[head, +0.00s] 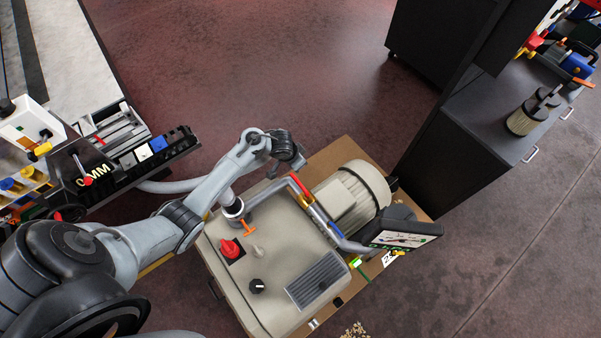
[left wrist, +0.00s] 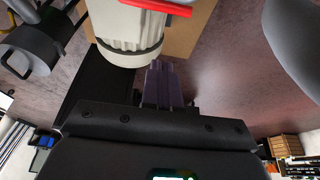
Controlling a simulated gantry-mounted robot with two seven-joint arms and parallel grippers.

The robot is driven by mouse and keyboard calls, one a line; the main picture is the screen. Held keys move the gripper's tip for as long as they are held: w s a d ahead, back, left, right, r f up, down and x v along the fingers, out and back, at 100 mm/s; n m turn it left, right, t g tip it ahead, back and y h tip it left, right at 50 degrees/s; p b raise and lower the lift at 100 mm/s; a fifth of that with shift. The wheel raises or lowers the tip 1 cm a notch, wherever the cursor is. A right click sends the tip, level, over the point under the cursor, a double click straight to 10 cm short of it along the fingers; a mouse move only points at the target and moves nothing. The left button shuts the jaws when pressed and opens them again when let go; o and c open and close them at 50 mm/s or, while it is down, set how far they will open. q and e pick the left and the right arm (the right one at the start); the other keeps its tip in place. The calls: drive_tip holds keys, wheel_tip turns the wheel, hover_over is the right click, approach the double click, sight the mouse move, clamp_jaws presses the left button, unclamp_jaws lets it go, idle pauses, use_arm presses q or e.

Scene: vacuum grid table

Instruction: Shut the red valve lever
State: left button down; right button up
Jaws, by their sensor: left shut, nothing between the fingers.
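The red valve lever (head: 301,187) is a slim red bar on the grey pipe along the top of the beige vacuum unit. It lies roughly in line with the pipe. In the left wrist view, a red bar (left wrist: 160,6) that looks like the lever crosses the top edge, only partly in frame. My left gripper (head: 299,166) is just beyond the lever's upper end in the head view; its fingertips are hard to make out there. In the left wrist view, the gripper's dark fingers (left wrist: 160,70) are together, empty and apart from the red bar. My right gripper is not in view.
The beige unit (head: 270,270) carries a red rotary switch (head: 231,249), an orange T-handle (head: 248,228), a black knob (head: 257,286) and a ribbed motor (head: 362,188). A dark screen (head: 404,235) stands at its right. A black cabinet (head: 475,135) is farther right. Open floor lies behind.

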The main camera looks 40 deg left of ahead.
sight(299, 184)
use_arm(q)
drive_tip(key=shift+w+a+f+b, duration=0.1)
drive_tip(key=shift+f+b, duration=1.3)
drive_tip(key=shift+f, duration=3.4)
